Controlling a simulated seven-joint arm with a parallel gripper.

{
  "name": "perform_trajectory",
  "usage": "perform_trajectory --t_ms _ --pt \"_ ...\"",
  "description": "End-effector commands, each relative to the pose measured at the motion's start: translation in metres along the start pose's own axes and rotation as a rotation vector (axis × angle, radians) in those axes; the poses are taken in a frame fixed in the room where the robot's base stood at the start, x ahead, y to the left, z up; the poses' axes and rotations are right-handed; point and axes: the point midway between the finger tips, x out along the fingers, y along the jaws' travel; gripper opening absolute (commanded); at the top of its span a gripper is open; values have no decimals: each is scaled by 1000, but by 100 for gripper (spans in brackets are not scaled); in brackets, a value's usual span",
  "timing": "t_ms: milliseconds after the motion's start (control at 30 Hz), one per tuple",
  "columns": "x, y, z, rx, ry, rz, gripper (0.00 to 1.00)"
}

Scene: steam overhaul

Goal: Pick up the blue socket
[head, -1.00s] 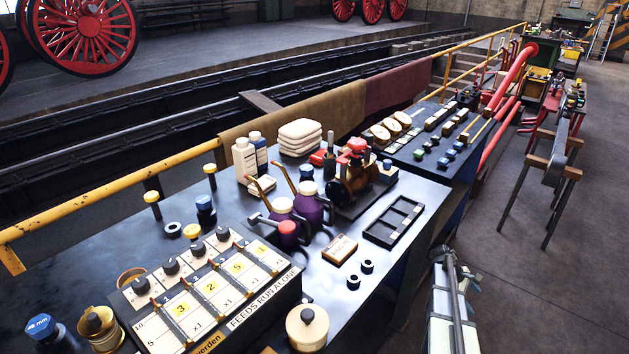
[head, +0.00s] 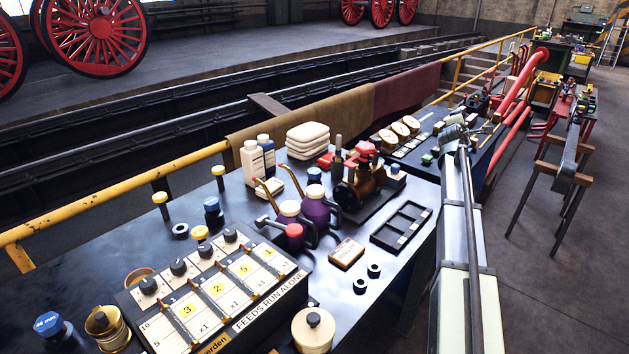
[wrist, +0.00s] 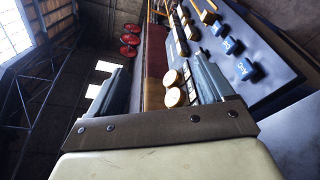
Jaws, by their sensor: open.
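Several blue pieces with pale markings, one of them near the edge (wrist: 245,68), stand in a row on the dark far bench in the wrist view; I cannot tell which is the blue socket. A blue-topped piece marked "46 mm" (head: 50,327) stands at the near left of the front bench in the head view. Another blue-capped piece (head: 212,212) stands behind the labelled box. My gripper (head: 456,137) is over the near part of the far bench and hides some of its pieces. In the wrist view my gripper (wrist: 160,80) is open, with nothing between its fingers.
A yellow rail (head: 130,195) runs behind. Red pipes (head: 520,85) lie beyond.

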Motion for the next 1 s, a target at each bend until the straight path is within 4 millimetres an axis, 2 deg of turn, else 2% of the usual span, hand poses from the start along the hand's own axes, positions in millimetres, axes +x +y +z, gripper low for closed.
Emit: perform_trajectory --t_ms 33,100,233,300,400,433,600,733,867,900,1000 --pt "-4 37 4 -5 4 73 82" --pt "-13 80 8 -12 11 164 82" --pt "-34 151 9 -21 24 311 82" --pt "-48 188 4 -23 36 382 82" --pt "-71 234 -18 -17 67 461 82" --pt "-76 244 -26 -13 78 473 82" --pt "-99 274 -81 10 150 483 82" --pt "-113 285 -132 30 219 446 82" --pt "-124 285 -191 50 306 361 82" --pt "-127 282 -211 57 338 318 82" --pt "-128 268 -252 74 408 186 82"
